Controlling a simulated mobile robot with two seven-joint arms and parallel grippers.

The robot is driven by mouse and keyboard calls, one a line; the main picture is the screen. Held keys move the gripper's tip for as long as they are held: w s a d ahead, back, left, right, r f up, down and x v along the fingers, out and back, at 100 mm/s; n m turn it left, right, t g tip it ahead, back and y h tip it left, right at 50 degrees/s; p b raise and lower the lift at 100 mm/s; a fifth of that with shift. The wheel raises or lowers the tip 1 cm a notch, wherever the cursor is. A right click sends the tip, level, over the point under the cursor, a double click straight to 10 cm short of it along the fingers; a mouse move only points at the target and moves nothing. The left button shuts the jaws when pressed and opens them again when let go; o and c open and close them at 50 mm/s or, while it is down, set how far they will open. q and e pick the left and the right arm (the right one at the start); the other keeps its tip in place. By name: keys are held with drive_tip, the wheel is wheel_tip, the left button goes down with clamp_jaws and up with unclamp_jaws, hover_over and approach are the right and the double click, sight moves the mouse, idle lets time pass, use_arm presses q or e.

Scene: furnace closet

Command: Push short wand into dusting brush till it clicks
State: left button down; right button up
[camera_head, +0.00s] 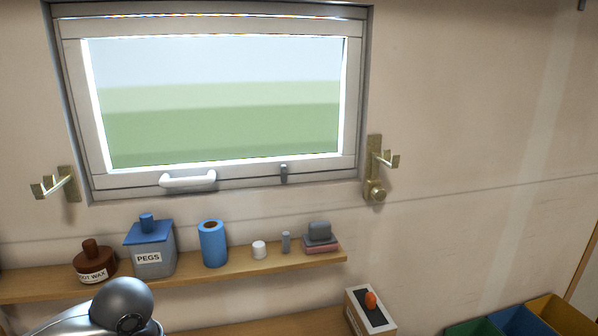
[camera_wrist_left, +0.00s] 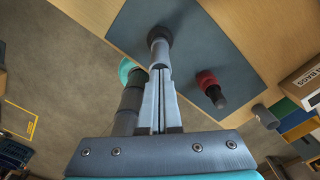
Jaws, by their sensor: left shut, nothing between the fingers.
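In the left wrist view, my left gripper (camera_wrist_left: 160,72) is shut and empty. Just beyond its fingertips stands a grey tubular piece with a dark round end (camera_wrist_left: 158,40), which looks like the short wand. I cannot tell whether the fingertips touch it. A dark piece with a red collar (camera_wrist_left: 209,84) is on the mat to the right, apart from the fingers. It may be the dusting brush, but its bristles are not clear. The head view shows neither piece and neither gripper. My right gripper is not in view.
A dark blue-grey mat (camera_wrist_left: 215,45) lies on a wooden top (camera_wrist_left: 257,25). A small grey cylinder (camera_wrist_left: 264,115) and a labelled box (camera_wrist_left: 305,82) are to the right. In the head view, a wall shelf (camera_head: 190,275) holds jars and a blue roll (camera_head: 213,246) below the window.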

use_arm(q)
drive_tip(key=shift+f, duration=0.35)
drive_tip(key=shift+r, duration=0.1)
drive_tip(key=shift+s+r, duration=0.1)
drive_tip(key=shift+r, duration=0.05)
wheel_tip(320, 180, up, 5)
drive_tip(key=p, duration=0.3)
drive_tip(key=shift+p, duration=0.35)
drive_tip(key=shift+f, duration=0.2)
